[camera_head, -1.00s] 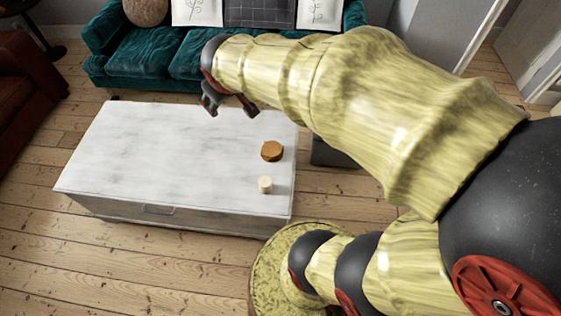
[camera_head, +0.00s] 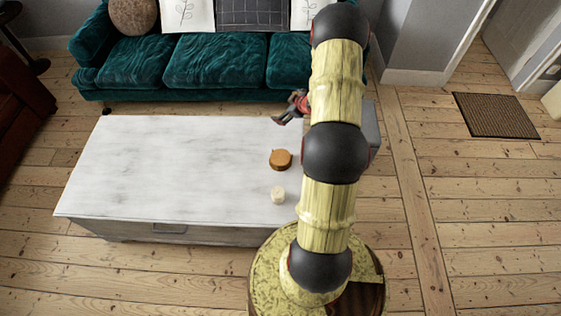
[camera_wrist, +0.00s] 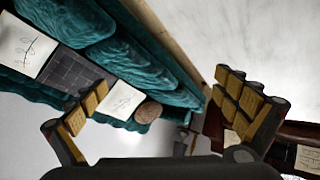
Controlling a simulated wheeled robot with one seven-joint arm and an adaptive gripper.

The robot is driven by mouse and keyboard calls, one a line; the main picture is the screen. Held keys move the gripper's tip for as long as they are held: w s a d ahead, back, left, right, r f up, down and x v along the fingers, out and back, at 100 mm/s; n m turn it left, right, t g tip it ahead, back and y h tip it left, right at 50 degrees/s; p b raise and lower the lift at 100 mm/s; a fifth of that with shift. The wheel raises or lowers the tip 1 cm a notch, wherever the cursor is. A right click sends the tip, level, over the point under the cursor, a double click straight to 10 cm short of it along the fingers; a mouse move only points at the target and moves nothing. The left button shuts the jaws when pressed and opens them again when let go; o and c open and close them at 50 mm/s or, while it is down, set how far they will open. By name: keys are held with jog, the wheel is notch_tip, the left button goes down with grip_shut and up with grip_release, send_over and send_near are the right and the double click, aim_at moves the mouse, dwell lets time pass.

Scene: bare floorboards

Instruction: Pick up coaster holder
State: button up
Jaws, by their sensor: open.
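The coaster holder (camera_head: 280,160) looks like a small, round orange-brown wooden piece. It sits on the white table (camera_head: 180,165) near its right edge in the head view. My gripper (camera_head: 288,108) is above the table's far right corner, beyond the coaster holder and apart from it. In the wrist view my gripper (camera_wrist: 165,110) has its two fingers wide apart with nothing between them. The coaster holder does not show in the wrist view.
A small cream candle-like cylinder (camera_head: 278,195) stands on the table in front of the coaster holder. A teal sofa (camera_head: 200,62) is behind the table. A grey box-like thing (camera_head: 371,130) is partly hidden behind my arm. The table's left and middle are clear.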

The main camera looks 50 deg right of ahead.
jog(key=s+f+t+y, duration=0.1)
jog(key=s+f, duration=0.3)
jog(key=f, duration=0.2)
jog(key=s+f+y, duration=0.1)
jog(key=s+f, duration=0.2)
jog(key=f, duration=0.4)
jog(key=m+t+y, duration=0.1)
jog(key=t+y, duration=0.1)
jog(key=t, duration=0.1)
send_near(289, 162)
jog(key=x, duration=0.4)
jog(key=shift+a+f, duration=0.1)
jog(key=shift+f, duration=0.05)
jog(key=shift+w+a+f+t, duration=0.15)
jog(key=shift+w+f, duration=0.1)
jog(key=shift+w, duration=0.3)
jog(key=shift+w+a+f+t, duration=0.15)
jog(key=shift+w+f, duration=0.15)
jog(key=shift+w, duration=0.2)
jog(key=shift+d+b+x, duration=0.15)
jog(key=shift+b+x, duration=0.35)
jog(key=shift+x, duration=0.85)
jog(key=shift+d+b+x, duration=0.1)
jog(key=shift+b+x, duration=0.4)
jog(key=shift+x, duration=0.85)
jog(key=c, duration=0.3)
jog(key=c, duration=1.1)
